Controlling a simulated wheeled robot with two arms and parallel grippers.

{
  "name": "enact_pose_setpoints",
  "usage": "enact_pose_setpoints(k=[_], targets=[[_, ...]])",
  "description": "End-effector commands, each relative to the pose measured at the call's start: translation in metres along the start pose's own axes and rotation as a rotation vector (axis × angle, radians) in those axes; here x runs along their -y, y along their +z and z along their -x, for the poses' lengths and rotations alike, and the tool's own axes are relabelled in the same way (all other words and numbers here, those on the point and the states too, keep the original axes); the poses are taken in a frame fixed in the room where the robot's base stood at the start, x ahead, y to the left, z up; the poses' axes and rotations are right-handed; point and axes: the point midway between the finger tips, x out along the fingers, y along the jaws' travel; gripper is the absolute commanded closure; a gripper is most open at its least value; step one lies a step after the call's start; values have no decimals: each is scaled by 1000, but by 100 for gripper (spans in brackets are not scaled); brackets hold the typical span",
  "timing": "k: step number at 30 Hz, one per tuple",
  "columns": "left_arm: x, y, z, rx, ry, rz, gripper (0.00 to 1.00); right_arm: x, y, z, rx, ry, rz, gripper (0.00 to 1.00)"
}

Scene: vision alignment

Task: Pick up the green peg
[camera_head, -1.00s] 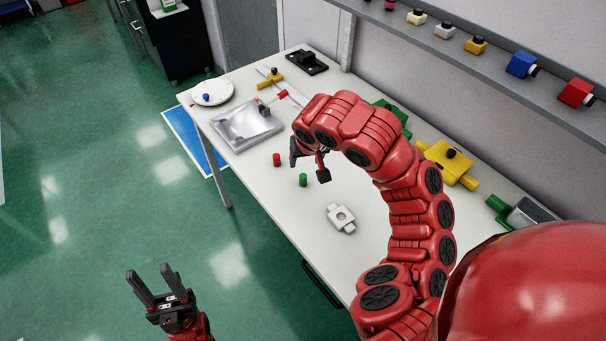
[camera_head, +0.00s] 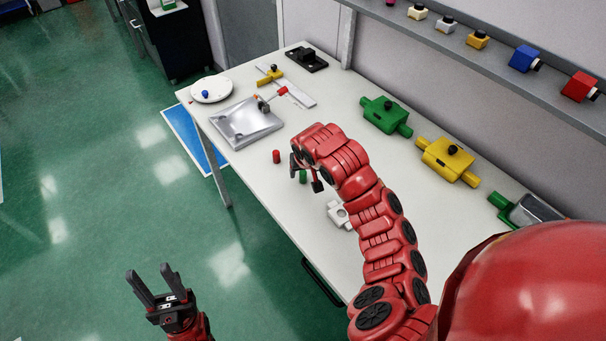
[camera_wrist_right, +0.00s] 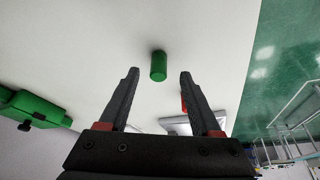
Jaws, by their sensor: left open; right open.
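The green peg (camera_head: 303,177) stands on the white table (camera_head: 262,192), partly hidden by my right gripper in the head view. In the right wrist view the green peg (camera_wrist_right: 158,66) shows whole, just beyond and between the two fingertips. My right gripper (camera_head: 305,180) is open and empty, its fingers near the peg; the right wrist view also shows its spread fingers (camera_wrist_right: 159,74). I cannot tell the exact gap to the peg. My left gripper (camera_head: 153,279) is open and empty, off the table's front side over the green floor.
A red peg (camera_head: 276,157) stands to the left of the green peg. A white part (camera_head: 338,213) lies partly behind my right arm. A metal tray (camera_head: 246,124) is further left. Green (camera_head: 385,115) and yellow (camera_head: 447,160) blocks lie along the back, below a shelf (camera_head: 470,55).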

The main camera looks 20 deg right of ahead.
Motion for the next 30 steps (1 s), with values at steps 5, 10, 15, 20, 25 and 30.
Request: enact_pose_setpoints(k=[5, 10, 15, 20, 25, 30], targets=[[1, -2, -12, 0, 0, 0, 50, -2, -1, -18, 4, 0, -2, 35], [1, -2, -14, 0, 0, 0, 50, -2, -2, -28, 0, 1, 0, 35], [1, -2, -14, 0, 0, 0, 50, -2, -2, -30, -1, 1, 0, 35], [1, -2, -14, 0, 0, 0, 50, -2, -2, -30, -2, 0, 0, 50], [1, -2, -14, 0, 0, 0, 50, -2, -2, -30, -2, 0, 0, 80], [1, -2, -14, 0, 0, 0, 50, -2, -2, -30, -2, 0, -1, 100]])
